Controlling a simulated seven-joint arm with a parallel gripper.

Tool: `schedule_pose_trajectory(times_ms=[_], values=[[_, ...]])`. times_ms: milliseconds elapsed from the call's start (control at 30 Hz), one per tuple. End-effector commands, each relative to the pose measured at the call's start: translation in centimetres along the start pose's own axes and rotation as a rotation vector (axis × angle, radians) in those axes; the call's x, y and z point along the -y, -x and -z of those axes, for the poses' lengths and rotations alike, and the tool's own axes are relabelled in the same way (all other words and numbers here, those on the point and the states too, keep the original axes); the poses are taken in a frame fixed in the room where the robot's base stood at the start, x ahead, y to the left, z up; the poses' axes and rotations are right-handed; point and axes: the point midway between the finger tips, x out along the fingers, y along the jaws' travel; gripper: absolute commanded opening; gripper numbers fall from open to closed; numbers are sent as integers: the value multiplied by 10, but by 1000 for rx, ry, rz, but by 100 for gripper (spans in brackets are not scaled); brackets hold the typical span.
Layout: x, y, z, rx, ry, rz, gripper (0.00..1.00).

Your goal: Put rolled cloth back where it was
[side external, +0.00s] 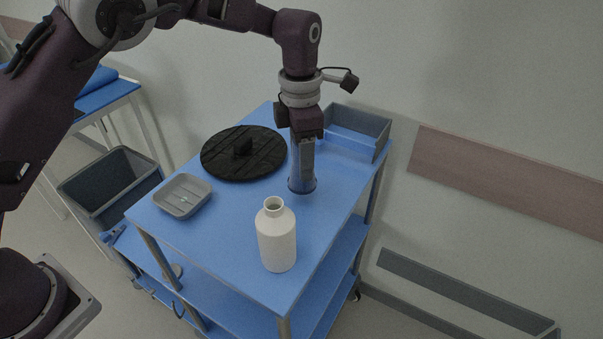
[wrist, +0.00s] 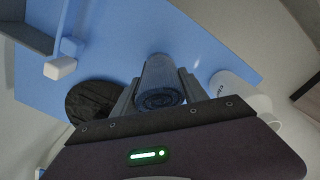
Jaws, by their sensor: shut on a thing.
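The rolled cloth (side external: 297,180) is a blue upright cylinder over the top of the blue cart (side external: 225,235). My gripper (side external: 306,175) points straight down and is shut on it. In the wrist view the cloth (wrist: 158,82) stands between my two fingers (wrist: 160,90), its spiral end facing the camera. The lower end of the cloth is at or just above the cart top; I cannot tell if it touches. The fingers hide part of its side.
A black ribbed disc with a knob (side external: 222,162) lies left of the cloth. A grey dish (side external: 183,196) is at the left edge, a white bottle (side external: 277,240) in front, and a grey open box (side external: 362,132) behind right. A dark bin (side external: 115,190) stands left of the cart.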

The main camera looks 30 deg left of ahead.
Motion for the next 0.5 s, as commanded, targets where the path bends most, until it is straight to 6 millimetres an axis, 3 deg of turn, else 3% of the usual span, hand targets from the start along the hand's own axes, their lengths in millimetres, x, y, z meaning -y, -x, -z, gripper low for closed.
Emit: schedule_pose_trajectory(times_ms=[167,500], values=[[0,-30,1,-3,1,1,0],[0,-34,1,-1,0,0,0]])
